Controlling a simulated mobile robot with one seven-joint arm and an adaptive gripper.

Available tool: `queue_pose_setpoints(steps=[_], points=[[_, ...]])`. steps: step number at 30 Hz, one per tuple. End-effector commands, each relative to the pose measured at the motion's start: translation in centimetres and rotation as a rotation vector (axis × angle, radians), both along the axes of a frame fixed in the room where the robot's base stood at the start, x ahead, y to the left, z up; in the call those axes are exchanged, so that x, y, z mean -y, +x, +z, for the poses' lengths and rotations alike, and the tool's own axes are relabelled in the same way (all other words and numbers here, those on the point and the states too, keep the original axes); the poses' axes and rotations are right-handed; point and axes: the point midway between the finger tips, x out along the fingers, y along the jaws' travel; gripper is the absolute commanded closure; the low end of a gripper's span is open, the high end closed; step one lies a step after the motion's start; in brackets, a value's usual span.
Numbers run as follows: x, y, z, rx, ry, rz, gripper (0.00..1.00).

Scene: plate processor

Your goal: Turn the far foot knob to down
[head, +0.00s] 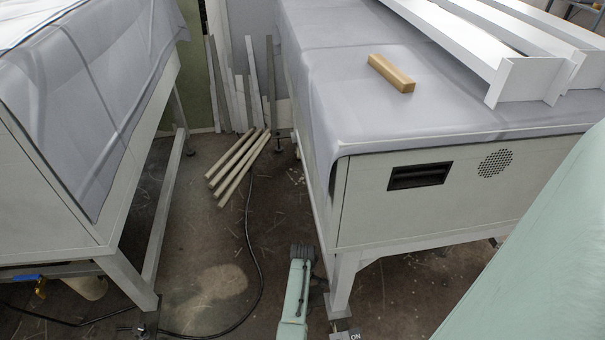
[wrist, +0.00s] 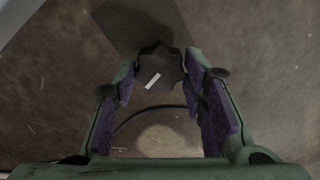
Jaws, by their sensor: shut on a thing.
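In the wrist view, a dark lobed foot knob (wrist: 168,62) with a short white mark sits between the fingertips of my gripper (wrist: 160,75). The white mark slants from lower left to upper right. The purple-padded fingers stand on either side of the knob, and my gripper is shut on it. In the head view my gripper (head: 302,252) is low, just left of the right cabinet's near leg (head: 342,285). The knob cannot be made out there. The pictures do not settle which foot this knob belongs to.
The right cabinet (head: 400,205) bears a wooden block (head: 391,73) and white metal profiles (head: 450,40). The left cabinet (head: 50,215) stands across the aisle. Wooden bars (head: 238,165) and a black cable (head: 262,250) lie on the floor. The aisle's middle floor is otherwise open.

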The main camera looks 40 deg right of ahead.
Motion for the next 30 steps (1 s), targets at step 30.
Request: queue_pose_setpoints(steps=[30], points=[[0.3, -0.01, 0.0, -0.002, 0.001, -0.964, 0.89]])
